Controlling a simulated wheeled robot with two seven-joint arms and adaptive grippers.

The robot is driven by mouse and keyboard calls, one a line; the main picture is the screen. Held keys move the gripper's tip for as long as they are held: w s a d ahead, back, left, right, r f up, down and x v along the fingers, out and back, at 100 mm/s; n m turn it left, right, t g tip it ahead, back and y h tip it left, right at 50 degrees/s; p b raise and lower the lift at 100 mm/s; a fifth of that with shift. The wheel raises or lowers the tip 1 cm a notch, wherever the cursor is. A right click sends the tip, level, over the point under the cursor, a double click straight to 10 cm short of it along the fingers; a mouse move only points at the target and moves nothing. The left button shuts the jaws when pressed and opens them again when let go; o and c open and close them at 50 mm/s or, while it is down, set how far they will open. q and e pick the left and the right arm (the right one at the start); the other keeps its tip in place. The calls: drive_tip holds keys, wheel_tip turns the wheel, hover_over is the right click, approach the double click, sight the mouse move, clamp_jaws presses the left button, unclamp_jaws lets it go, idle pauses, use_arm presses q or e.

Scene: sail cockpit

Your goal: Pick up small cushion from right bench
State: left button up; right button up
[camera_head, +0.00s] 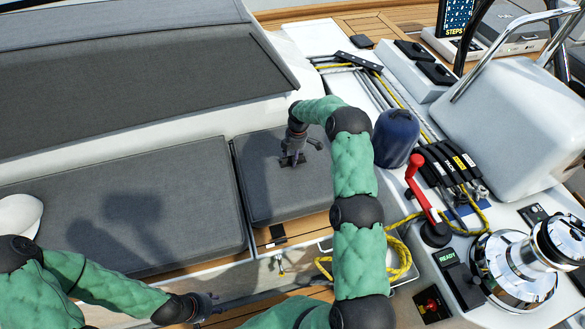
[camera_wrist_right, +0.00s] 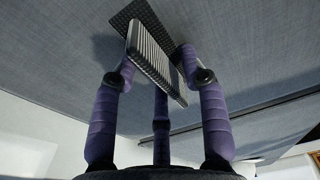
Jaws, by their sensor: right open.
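The small dark grey cushion (camera_head: 285,197) lies flat on the bench, right of a longer cushion. My right gripper (camera_head: 294,158) is over its upper middle, pointing down. In the right wrist view, its purple fingers (camera_wrist_right: 160,85) are spread apart close to the grey cushion fabric (camera_wrist_right: 60,60). A ribbed dark tab-like piece (camera_wrist_right: 155,58) stands between the fingers near a black patch; I cannot tell whether they touch it. My left gripper (camera_head: 203,306) hangs low at the bottom, away from the cushion, its fingers too small to read.
A long grey cushion (camera_head: 130,200) fills the bench to the left. A chrome winch (camera_head: 515,270) stands at the lower right. A white rounded object (camera_head: 20,215) is at the left edge.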

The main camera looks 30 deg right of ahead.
clamp_jaws()
drive_tip(key=shift+r, duration=0.15)
idle(0.4)
